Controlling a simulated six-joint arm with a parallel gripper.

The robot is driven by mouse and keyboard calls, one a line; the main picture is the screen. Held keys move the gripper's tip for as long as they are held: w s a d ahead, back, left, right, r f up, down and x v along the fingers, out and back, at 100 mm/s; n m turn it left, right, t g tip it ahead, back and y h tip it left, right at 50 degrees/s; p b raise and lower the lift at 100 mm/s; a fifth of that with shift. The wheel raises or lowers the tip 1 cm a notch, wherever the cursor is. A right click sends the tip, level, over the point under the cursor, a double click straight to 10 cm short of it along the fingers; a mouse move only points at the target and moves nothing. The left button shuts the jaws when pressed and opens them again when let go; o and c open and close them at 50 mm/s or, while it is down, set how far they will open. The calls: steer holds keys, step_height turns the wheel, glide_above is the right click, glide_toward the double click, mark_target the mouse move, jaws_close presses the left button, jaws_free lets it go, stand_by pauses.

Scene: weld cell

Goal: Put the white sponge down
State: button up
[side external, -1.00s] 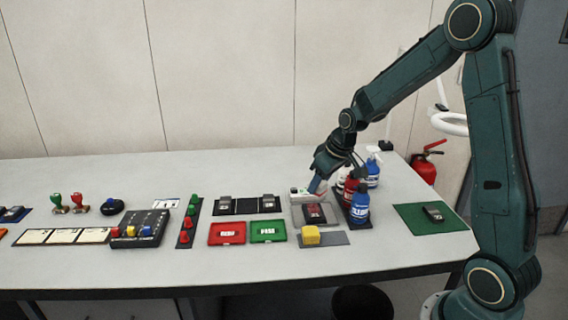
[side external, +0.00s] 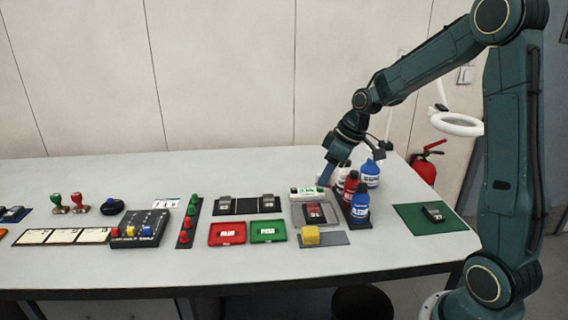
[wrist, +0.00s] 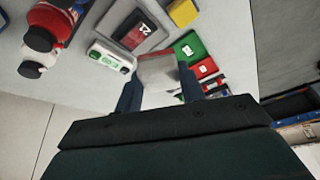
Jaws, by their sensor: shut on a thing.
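My gripper (wrist: 158,84) is shut on the white sponge (wrist: 158,70), a pale block between the two fingers in the wrist view. In the side view my gripper (side external: 325,180) points down behind the grey tray, left of the bottles. The sponge is mostly hidden by the finger there. I cannot tell whether it touches the table. A yellow block (side external: 311,235) sits at the left of a grey mat (side external: 336,239), whose right part is bare.
A white box with a green label (side external: 306,191) lies by the grey tray (side external: 298,214). Red, blue and white bottles, including a blue bottle (side external: 360,204), stand close right. Red (side external: 212,240) and green (side external: 284,237) trays lie left. Table in front is clear.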

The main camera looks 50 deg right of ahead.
steer(key=s+r+n+y, duration=0.1)
steer(key=s+r+n, duration=0.4)
steer(key=r, duration=0.1)
steer(key=shift+s+a+n+g+y, duration=0.15)
steer(key=shift+a+n+g+y, duration=0.15)
steer(key=shift+a+g, duration=0.15)
steer(key=shift+f, duration=0.15)
glide_above(333, 238)
steer(key=d, duration=0.1)
steer(key=f, duration=1)
steer(key=s+f, duration=0.1)
steer(key=f, duration=0.5)
steer(key=shift+f, duration=1.9)
steer(key=shift+f, duration=0.1)
steer(key=o, duration=1)
steer(key=shift+o, duration=0.2)
